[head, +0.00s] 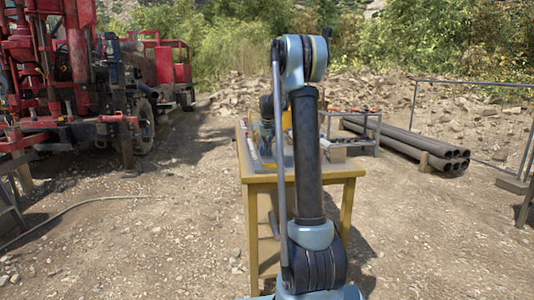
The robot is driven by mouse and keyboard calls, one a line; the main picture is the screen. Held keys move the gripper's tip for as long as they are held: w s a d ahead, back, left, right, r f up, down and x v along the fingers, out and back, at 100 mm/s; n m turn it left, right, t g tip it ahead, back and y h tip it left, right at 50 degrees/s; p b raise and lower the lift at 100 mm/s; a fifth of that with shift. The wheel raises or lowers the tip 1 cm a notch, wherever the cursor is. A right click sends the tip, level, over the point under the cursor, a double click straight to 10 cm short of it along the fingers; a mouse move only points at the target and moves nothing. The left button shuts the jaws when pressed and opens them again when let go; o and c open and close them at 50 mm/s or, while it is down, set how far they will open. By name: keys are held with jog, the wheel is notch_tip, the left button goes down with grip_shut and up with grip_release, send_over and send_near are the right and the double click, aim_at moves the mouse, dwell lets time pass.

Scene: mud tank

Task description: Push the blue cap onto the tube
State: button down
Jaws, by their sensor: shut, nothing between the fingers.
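My arm stands in the middle of the head view and covers much of the work table (258,175). The dark end of my arm with my gripper (267,130) shows small, just left of the upright link, low over the table top. It looks shut, with nothing seen in it; its fingers are too small to make out well. I cannot make out the blue cap or the tube; they are too small or hidden behind my arm.
A yellow item (287,119) stands on the table, partly behind my arm. A metal rack (365,128) and dark pipes (415,146) lie to the right. A red drilling rig (75,80) stands at left. Open gravel lies on both sides of the table.

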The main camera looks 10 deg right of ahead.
jog(key=v, duration=0.9)
jog(key=s, duration=1.6)
jog(key=s+f, duration=0.5)
jog(key=s, duration=0.8)
jog(key=s+f, duration=0.5)
jog(key=s, duration=0.8)
jog(key=s+f+g, duration=0.1)
jog(key=s+f, duration=1)
jog(key=s, duration=0.2)
jog(key=shift+d+f, duration=0.2)
jog(key=shift+d, duration=0.15)
